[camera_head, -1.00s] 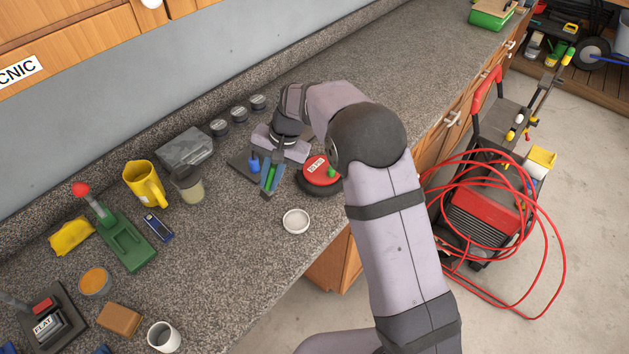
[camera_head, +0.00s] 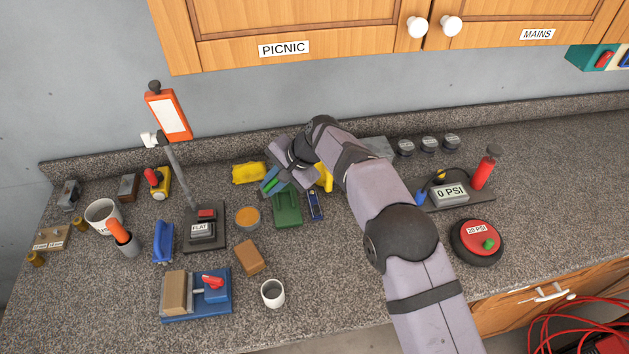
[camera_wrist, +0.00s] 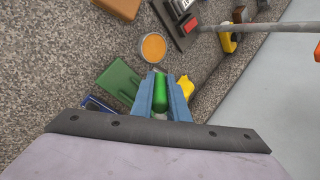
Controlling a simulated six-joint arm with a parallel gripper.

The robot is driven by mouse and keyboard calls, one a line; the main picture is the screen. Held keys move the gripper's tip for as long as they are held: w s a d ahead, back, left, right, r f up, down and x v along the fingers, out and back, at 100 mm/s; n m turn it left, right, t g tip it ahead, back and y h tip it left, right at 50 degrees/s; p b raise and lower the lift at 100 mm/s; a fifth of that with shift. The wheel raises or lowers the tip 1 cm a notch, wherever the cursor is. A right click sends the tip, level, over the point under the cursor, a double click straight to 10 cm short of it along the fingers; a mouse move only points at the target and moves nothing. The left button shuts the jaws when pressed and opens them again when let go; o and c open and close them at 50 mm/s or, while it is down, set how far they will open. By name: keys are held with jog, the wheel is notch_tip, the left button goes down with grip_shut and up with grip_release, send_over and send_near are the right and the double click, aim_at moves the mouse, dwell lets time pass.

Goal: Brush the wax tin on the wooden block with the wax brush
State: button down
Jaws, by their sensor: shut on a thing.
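My gripper (camera_head: 274,187) is shut on a green cylindrical thing (camera_wrist: 160,92) between its blue fingers. It hovers at the back of the counter, above or just behind a green base (camera_head: 287,210). The round tin with orange wax (camera_head: 247,217) stands open on the counter, in front and left of my gripper; it also shows in the wrist view (camera_wrist: 153,47). The brown wooden block (camera_head: 250,257) lies in front of the tin, apart from it. I cannot tell whether the green thing is the wax brush; its far end is hidden.
A dark stand marked FLAT (camera_head: 205,230) with a tall lever is left of the tin. A blue vise (camera_head: 196,295) clamps a wooden piece. A white cup (camera_head: 272,293) stands near the front edge. A yellow cloth (camera_head: 249,173) and small blue device (camera_head: 315,205) lie near my gripper.

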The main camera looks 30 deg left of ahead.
jog(key=s+a, duration=0.3)
jog(key=shift+s+a+r, duration=0.2)
jog(key=shift+s+r, duration=0.1)
jog(key=shift+s, duration=0.05)
jog(key=shift+f, duration=0.1)
jog(key=shift+f+b, duration=2.2)
jog(key=shift+f, duration=0.7)
jog(key=shift+d+f+b, duration=0.1)
jog(key=shift+f+b, duration=0.2)
jog(key=shift+f, duration=0.3)
notch_tip(320, 180, up, 7)
jog(key=p, duration=0.5)
jog(key=shift+w, duration=0.1)
